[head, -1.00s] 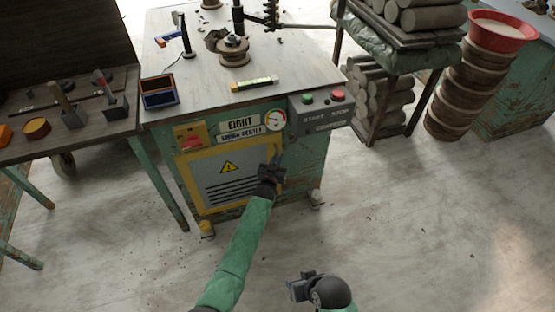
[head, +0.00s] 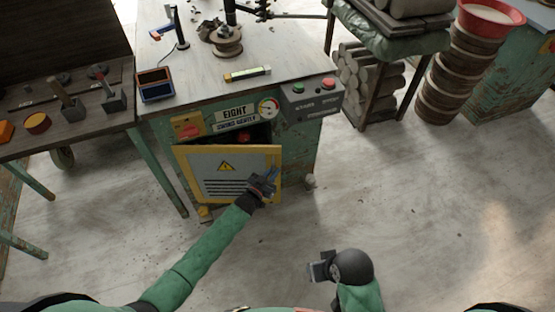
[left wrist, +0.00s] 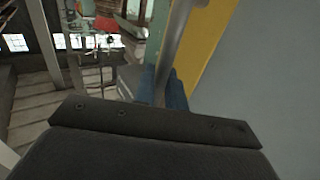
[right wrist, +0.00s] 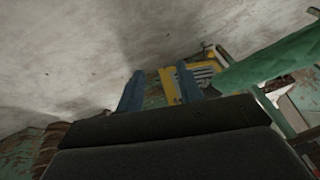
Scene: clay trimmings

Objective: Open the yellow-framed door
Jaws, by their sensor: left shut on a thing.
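The yellow-framed door (head: 207,190) is on the front of the green cabinet (head: 298,150) in the head view. It has a grey panel with a warning triangle and dark slots. It stands ajar, its right side swung out from the cabinet, with a dark gap above it. My left gripper (head: 270,180) is at the door's right side, shut on its handle. In the left wrist view a metal handle bar (left wrist: 178,40) runs to the blue fingers, beside the yellow frame (left wrist: 204,42). My right gripper (head: 316,268) is empty, fingers apart in the right wrist view (right wrist: 160,90), away from the door.
A red thing (head: 243,137) shows in the opening. A control box (head: 312,98) with green and red buttons is on the cabinet's right. The floor (head: 430,210) at right is clear.

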